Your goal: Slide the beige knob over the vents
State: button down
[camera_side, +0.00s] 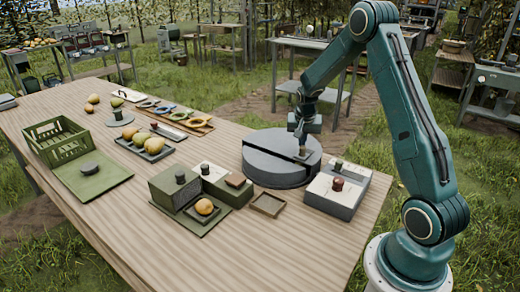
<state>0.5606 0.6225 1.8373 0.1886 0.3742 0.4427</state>
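A round grey drum (262,166) with a dark band across its top stands on the right part of the wooden table. A small beige piece, apparently the beige knob (304,157), sits on the drum's top near its right side. My gripper (303,148) points down right above this piece, at or touching it. The fingers are too small to show whether they are closed on it. I cannot clearly make out the vents; the gripper and wrist hide part of the drum's top.
A grey-white box (347,199) with a red knob stands right of the drum. Green boxes (175,189) and a small brown tray (268,204) are in front. A green crate (58,140), pears and trays lie further left. The table's front middle is bare.

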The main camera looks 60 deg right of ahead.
jog(key=shift+w+d+r, duration=0.1)
jog(key=shift+w+d, duration=0.3)
jog(key=shift+d, duration=0.4)
jog(key=shift+w+d+r, duration=0.1)
jog(key=shift+w+d, duration=0.25)
jog(key=shift+d, duration=0.4)
jog(key=shift+w+d+r, duration=0.15)
jog(key=shift+d+r, duration=0.1)
jog(key=s+a+r+n+t, duration=0.1)
jog(key=s+a+r+n, duration=0.25)
jog(key=a+r, duration=1.2)
jog(key=s+a+r+n+t+y, duration=0.1)
jog(key=s+a+n, duration=0.3)
jog(key=s+a, duration=0.5)
jog(key=s+a+r+n+t+y, duration=0.1)
jog(key=s+a+r+n, duration=0.3)
jog(key=s+a, duration=0.6)
jog(key=shift+s+a+n+t+y, duration=0.2)
jog(key=shift+s+n+t+y, duration=0.45)
jog(key=shift+s, duration=0.7)
jog(key=shift+g, duration=0.25)
